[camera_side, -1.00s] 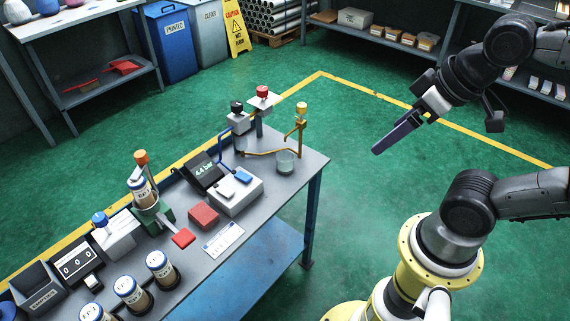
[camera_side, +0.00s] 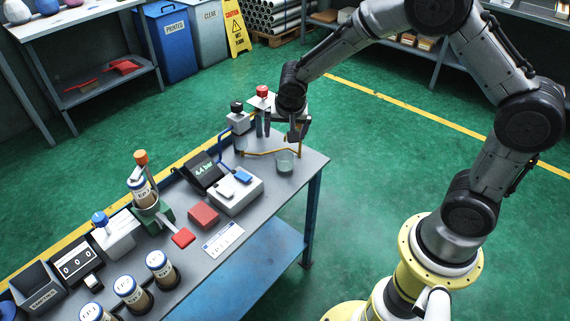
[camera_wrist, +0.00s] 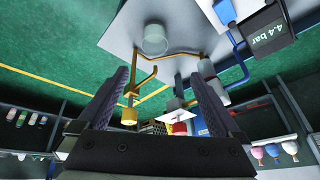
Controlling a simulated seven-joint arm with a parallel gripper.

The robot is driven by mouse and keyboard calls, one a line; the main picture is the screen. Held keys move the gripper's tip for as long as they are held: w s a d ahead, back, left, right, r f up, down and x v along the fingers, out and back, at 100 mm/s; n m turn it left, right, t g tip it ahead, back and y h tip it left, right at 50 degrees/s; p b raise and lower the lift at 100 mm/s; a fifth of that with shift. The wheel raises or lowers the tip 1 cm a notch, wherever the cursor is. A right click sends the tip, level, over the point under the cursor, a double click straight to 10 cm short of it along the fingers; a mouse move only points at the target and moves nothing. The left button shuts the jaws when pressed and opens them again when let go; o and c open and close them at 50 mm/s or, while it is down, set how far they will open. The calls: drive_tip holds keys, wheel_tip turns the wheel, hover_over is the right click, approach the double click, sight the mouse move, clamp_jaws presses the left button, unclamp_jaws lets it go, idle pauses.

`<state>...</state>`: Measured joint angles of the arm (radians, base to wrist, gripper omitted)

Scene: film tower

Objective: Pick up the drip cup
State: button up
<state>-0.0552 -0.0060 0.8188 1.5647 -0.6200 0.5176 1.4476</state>
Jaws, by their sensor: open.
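My gripper (camera_side: 283,131) is open and empty, above and behind the cup in the side view, close to the tap. In the wrist view the drip cup (camera_wrist: 155,39) shows at the top middle, beyond the tips of my open fingers (camera_wrist: 160,82). The brass tap (camera_wrist: 135,88) with its yellow knob appears between the fingers. In the side view my gripper hides most of the tap.
A valve with a red knob (camera_side: 262,92) and one with a black knob (camera_side: 237,108) stand close behind the cup. A brass pipe (camera_side: 268,153) runs beside it. A gauge box (camera_side: 203,170) and white box (camera_side: 236,190) stand to the left. The bench's right corner is clear.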

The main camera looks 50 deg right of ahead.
wheel_tip(320, 180, down, 3)
approach(285, 158)
drive_tip(key=s+a, duration=0.1)
drive_tip(key=a, duration=0.1)
drive_tip(key=shift+g, duration=0.3)
drive_tip(key=shift+d+x, duration=0.1)
drive_tip(key=shift+x, duration=1.7)
drive_tip(key=shift+d+x, duration=0.15)
drive_tip(key=shift+x, duration=1.65)
drive_tip(key=shift+w+r, duration=0.15)
drive_tip(key=shift+w, duration=0.1)
